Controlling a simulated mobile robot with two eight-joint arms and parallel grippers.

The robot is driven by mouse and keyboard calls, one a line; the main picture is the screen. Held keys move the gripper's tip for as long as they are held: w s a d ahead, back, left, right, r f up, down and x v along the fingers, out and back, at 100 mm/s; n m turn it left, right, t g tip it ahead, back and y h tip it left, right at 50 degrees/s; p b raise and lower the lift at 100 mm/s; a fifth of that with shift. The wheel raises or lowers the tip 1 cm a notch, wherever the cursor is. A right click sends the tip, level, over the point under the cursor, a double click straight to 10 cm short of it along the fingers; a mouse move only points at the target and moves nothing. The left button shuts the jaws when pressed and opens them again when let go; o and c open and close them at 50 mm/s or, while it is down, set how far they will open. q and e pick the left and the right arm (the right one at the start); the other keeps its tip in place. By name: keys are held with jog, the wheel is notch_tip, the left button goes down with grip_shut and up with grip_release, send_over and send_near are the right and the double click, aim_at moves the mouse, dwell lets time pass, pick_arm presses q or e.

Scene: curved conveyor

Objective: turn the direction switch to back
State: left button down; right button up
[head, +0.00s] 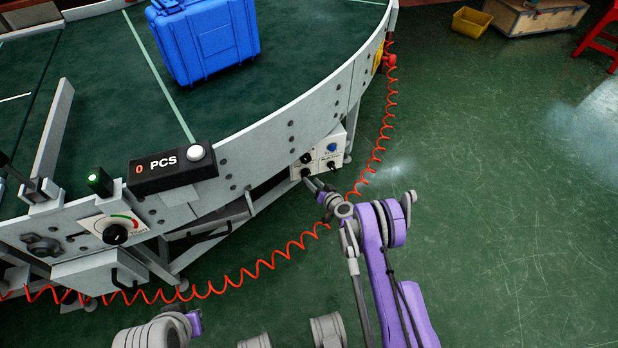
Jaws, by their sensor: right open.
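A white control box (322,152) hangs on the outer side of the curved conveyor (300,102). It carries a blue button (332,147) and small black knobs, one at its upper left (306,158) and one at its lower right (331,165). Their labels are too small to read, so I cannot tell which is the direction switch or how it points. My right gripper (312,183) is open just below the box's lower left corner, close to a dark knob there. I cannot tell whether it touches. My left gripper is out of the picture.
A blue case (205,40) stands on the belt. A counter (172,167) reads 0 PCS, with a black dial (115,234) to its lower left. A red coiled cable (245,275) runs beneath and beside my right gripper.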

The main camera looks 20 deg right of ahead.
jog(key=p+v, duration=0.1)
jog(key=v, duration=0.5)
jog(key=shift+s+r, duration=0.2)
jog(key=shift+s, duration=0.1)
jog(key=shift+d, duration=0.1)
